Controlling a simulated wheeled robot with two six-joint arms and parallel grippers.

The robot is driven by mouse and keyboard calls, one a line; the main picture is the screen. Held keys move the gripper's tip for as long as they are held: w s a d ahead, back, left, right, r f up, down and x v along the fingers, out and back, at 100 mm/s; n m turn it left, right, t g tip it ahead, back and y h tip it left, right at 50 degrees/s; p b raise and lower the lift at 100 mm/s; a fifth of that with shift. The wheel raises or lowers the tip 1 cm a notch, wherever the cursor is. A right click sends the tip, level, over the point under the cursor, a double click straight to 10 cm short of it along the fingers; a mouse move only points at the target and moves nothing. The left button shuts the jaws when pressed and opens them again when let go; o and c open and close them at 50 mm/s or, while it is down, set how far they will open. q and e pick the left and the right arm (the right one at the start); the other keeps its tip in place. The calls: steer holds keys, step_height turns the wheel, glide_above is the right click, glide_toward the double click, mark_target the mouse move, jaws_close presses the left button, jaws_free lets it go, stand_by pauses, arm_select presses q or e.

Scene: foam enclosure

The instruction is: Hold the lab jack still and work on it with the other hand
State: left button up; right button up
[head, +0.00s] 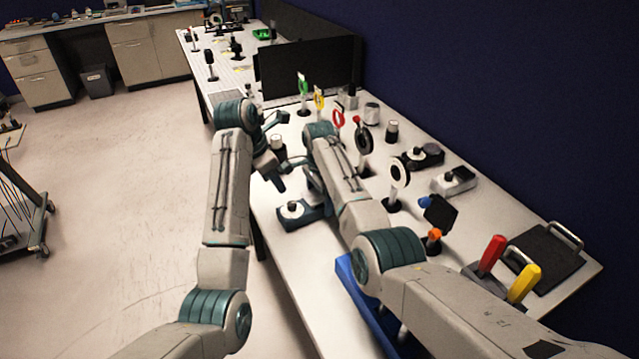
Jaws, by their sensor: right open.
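My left gripper (270,122) is at the end of the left arm, over the near left edge of the white table. Its jaws are too small and overlapped to read. My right gripper (288,164) is open, just to the right of and below the left one, partly hidden by its own forearm. A small dark cylinder with a pale top (277,142) shows between the two grippers. I cannot make out a lab jack for certain; one may be hidden behind the grippers or arms.
Ring mounts (398,173), a black handled plate (545,257), and red (491,255) and yellow-handled tools (524,284) stand to the right. A black screen (308,70) stands behind.

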steer(key=shift+f, duration=1)
